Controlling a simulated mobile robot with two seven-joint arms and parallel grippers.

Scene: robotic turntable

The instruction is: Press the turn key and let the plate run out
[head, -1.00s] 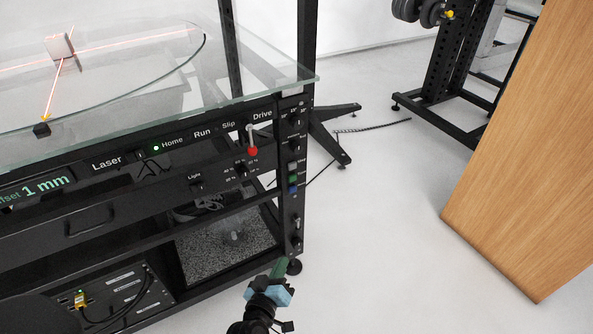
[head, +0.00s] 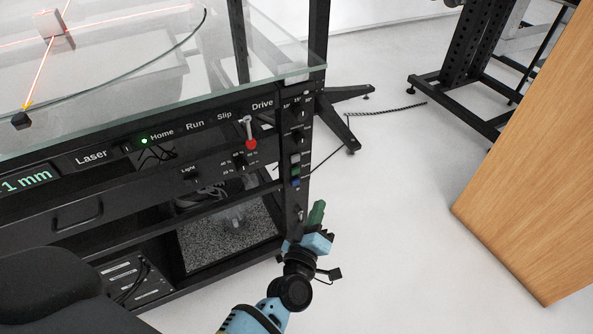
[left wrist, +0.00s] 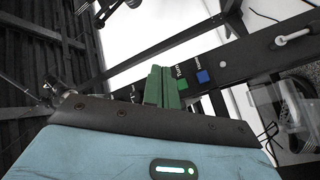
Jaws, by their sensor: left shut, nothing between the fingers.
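My left gripper (head: 317,212) is shut and empty, its green fingers pointing up beside the lower part of the cabinet's right post. In the left wrist view its fingers (left wrist: 164,86) are together, with a green key (left wrist: 182,84) and a blue key (left wrist: 203,77) just to their right. In the head view the green key (head: 295,170) and blue key (head: 295,182) sit on the post, above the fingertips. A clear glass plate (head: 150,65) covers the top, with a dark curved line on it. My right gripper is not in view.
A red-tipped lever (head: 250,143) stands out from the front panel near Drive. A wooden panel (head: 530,160) is at right.

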